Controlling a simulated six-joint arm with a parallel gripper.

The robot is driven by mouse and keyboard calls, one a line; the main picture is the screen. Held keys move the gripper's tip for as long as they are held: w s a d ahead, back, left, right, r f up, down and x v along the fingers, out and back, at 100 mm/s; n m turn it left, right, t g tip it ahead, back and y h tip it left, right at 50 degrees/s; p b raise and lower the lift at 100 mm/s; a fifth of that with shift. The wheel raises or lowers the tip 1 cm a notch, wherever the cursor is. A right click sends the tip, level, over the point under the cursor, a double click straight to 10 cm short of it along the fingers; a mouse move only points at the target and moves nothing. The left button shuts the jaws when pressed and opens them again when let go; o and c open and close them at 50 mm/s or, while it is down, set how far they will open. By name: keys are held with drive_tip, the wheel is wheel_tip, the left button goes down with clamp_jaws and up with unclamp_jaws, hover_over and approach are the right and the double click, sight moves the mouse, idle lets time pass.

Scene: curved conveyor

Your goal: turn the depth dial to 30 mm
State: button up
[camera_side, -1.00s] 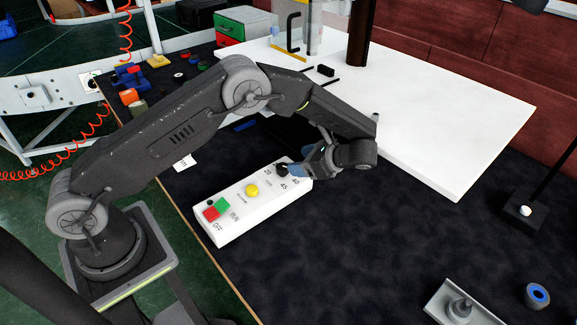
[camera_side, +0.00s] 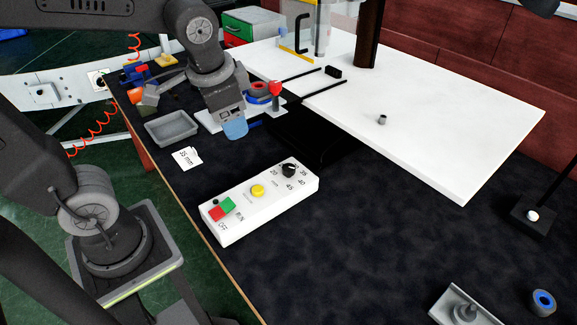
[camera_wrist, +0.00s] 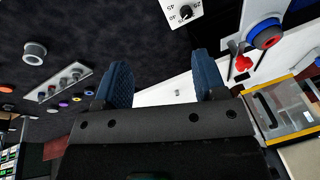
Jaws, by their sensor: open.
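The depth dial (camera_side: 289,170) is a black knob at the far right end of a white control box (camera_side: 235,222). Printed numbers ring it, among them 20, 35, 40 and 45. Its exact setting is too small to read. The dial also shows at the top of the wrist view (camera_wrist: 185,12), partly cut off. My gripper (camera_side: 235,129) is away from the dial, up and left of it in the side view. In the wrist view its two blue fingers (camera_wrist: 163,82) are apart with nothing between them.
A grey tray (camera_side: 172,129) and a white card with a mm figure (camera_side: 187,158) lie left of the box. A red-topped stand (camera_side: 276,92) is close to my gripper. A white board (camera_side: 430,130) lies behind.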

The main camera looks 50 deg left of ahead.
drive_tip(key=shift+s+d+n+t+h, duration=0.7)
drive_tip(key=shift+s+n+t, duration=0.7)
drive_tip(key=shift+s, duration=1.45)
drive_tip(key=w+d+r+t+h, duration=0.1)
drive_tip(key=w+d+r+h, duration=0.15)
drive_tip(key=w, duration=0.35)
drive_tip(key=w+d+r+t+h, duration=0.2)
drive_tip(key=w+d, duration=0.1)
drive_tip(key=w, duration=0.4)
drive_tip(key=n+g+y, duration=0.6)
drive_tip(key=n+y, duration=0.2)
drive_tip(key=n, duration=0.1)
hover_over(289, 167)
drive_tip(key=s+d, duration=0.4)
wheel_tip(289, 167, down, 21)
drive_tip(key=shift+h, duration=0.25)
drive_tip(key=x, duration=1.3)
drive_tip(key=shift+w+a+f, duration=0.1)
drive_tip(key=shift+w+a, duration=0.1)
drive_tip(key=shift+w, duration=0.1)
